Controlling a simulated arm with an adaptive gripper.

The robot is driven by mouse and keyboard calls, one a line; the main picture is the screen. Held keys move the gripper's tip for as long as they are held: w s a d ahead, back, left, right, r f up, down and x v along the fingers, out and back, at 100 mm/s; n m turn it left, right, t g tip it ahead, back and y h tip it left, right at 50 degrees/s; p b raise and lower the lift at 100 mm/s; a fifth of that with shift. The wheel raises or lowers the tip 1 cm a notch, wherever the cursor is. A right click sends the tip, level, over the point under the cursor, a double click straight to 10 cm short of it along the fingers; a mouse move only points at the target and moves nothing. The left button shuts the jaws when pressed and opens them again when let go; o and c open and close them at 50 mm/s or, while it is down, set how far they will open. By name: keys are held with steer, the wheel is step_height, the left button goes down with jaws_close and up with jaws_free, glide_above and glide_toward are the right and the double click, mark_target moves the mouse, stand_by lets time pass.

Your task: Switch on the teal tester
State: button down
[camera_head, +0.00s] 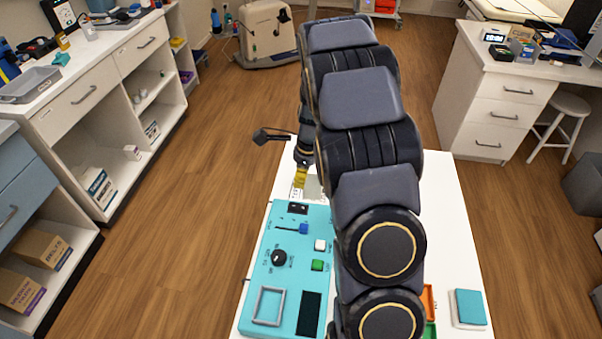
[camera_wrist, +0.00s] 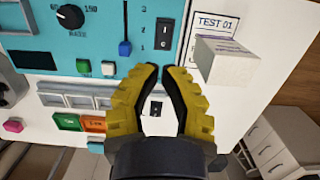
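The teal tester (camera_head: 260,285) lies on a white table. It has a black rocker switch (camera_head: 298,208) near its far end, also in the wrist view (camera_wrist: 164,33) with I and O marks. Beside it is a blue slider (camera_head: 303,229); nearer are a black knob (camera_head: 279,257), a white button (camera_head: 320,245), a green button (camera_head: 317,265) and a dark display (camera_head: 309,313). My gripper (camera_wrist: 161,68) has yellow fingers with tips nearly together and nothing between them. It also shows in the head view (camera_head: 300,178), beyond the tester's far end. The rocker's setting is unclear.
A TEST 01 card (camera_wrist: 214,25) and a grey-white block (camera_wrist: 227,62) are beside the tester. A small separate black switch (camera_wrist: 155,108) shows between my fingers. Grey trays (camera_wrist: 65,96) and green (camera_wrist: 67,121) and orange (camera_wrist: 93,124) parts are nearby. A teal-topped box (camera_head: 469,308) is right.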

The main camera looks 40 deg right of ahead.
mark_target(294, 208)
steer(key=f, duration=0.6)
steer(key=w+a+f, duration=0.1)
steer(key=f, duration=0.3)
steer(key=shift+w+f, duration=0.1)
steer(key=shift+f+g+h, duration=0.25)
steer(key=shift+g+h, duration=0.25)
steer(key=shift+s+d+r, duration=0.15)
steer(key=shift+s+d, duration=0.4)
steer(key=shift+s, duration=0.05)
